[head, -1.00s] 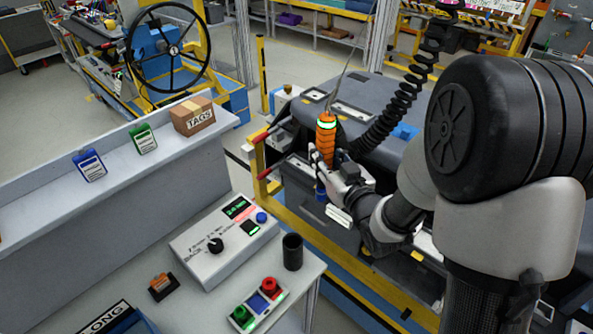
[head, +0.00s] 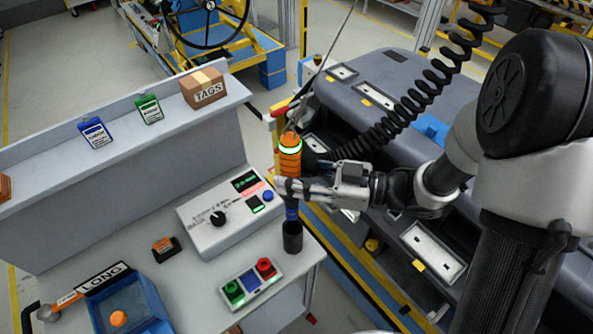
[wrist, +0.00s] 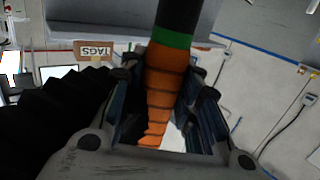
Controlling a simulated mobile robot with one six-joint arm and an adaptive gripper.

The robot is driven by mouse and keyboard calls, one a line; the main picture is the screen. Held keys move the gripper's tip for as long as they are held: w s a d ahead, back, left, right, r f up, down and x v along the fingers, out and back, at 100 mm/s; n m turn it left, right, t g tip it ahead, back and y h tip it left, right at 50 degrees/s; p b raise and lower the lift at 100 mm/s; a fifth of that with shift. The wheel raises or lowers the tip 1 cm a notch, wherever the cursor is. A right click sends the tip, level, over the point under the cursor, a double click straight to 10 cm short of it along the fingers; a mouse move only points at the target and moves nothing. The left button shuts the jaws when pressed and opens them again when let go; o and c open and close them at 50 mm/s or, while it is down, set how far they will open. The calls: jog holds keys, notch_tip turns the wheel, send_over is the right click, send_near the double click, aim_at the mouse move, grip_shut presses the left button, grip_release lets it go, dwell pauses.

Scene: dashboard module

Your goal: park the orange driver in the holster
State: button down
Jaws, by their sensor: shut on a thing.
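The orange driver (head: 289,160) stands upright in my gripper (head: 288,187), with a lit green ring near its top and a cable rising from it. My gripper is shut around its orange handle, which also shows between the fingers in the wrist view (wrist: 163,95). The black cup-shaped holster (head: 292,238) stands near the bench's right edge. The driver's blue lower end is directly above the holster's mouth in the head view. I cannot tell whether the tip is inside the rim or just above it.
A controller box (head: 225,213) stands left of the holster, and a red-and-green button box (head: 250,284) in front. A blue tray (head: 152,318) sits at front left. The grey dashboard (head: 375,95) and a coiled black hose (head: 410,105) are at right.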

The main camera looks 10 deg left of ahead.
aim_at(294, 217)
jog(key=shift+d, duration=0.1)
jog(key=shift+f+b, duration=5.25)
jog(key=shift+f, duration=2.85)
jog(key=c, duration=1.1)
grip_release()
notch_tip(294, 217, up, 10)
jog(key=shift+r, duration=0.1)
